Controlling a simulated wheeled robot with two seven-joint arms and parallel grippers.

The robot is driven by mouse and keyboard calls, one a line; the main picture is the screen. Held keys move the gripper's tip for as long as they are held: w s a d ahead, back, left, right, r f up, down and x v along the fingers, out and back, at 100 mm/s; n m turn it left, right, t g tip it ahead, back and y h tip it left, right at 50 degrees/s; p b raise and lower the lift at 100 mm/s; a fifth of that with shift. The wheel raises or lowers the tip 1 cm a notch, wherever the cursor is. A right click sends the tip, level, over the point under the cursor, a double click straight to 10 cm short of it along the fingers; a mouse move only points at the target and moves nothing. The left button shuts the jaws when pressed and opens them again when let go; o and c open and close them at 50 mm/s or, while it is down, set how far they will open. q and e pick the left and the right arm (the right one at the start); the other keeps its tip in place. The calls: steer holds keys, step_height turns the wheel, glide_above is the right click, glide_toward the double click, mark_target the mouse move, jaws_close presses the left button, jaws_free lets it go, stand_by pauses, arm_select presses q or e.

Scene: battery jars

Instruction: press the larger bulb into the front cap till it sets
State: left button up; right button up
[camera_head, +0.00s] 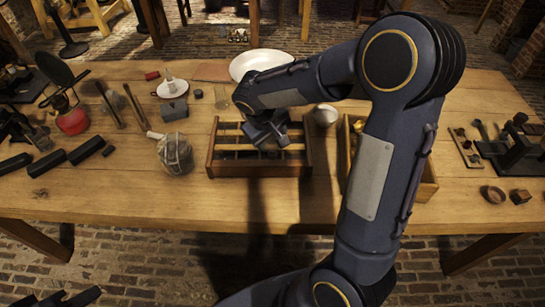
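My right gripper (266,138) points down over the slatted wooden rack (258,171). My forearm and the small scale hide whether its fingers are apart or hold something. A pale round object (325,114), possibly a bulb, sits just right of the rack. A greyish glass globe (175,153) with a pale neck lies left of the rack, apart from the gripper. I cannot tell which of these is the larger bulb, and I cannot make out the front cap. Dark finger-like parts (62,299) at the bottom left edge look like my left gripper, mostly cut off.
A wooden box (427,190) stands right of the rack, partly behind my arm. A white plate (262,62) lies behind. Dark blocks (47,163) and a red flask (72,121) are at left; small tools (466,147) are at right. The front table strip is clear.

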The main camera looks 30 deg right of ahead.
steer(key=o, duration=0.4)
steer(key=v, duration=0.7)
steer(key=shift+a+r, duration=0.15)
steer(key=shift+r, duration=0.25)
steer(key=s+a+m+t+y, duration=0.1)
steer(key=s+y, duration=0.1)
steer(key=s, duration=0.5)
steer(key=s+a+m+t+y, duration=0.1)
steer(key=s+a+y, duration=0.1)
steer(key=s, duration=0.4)
steer(key=s+a+r+m+t+y, duration=0.1)
steer(key=s+y, duration=0.2)
steer(key=s, duration=0.4)
steer(key=shift+s+a+t, duration=0.35)
steer(key=shift+t, duration=0.05)
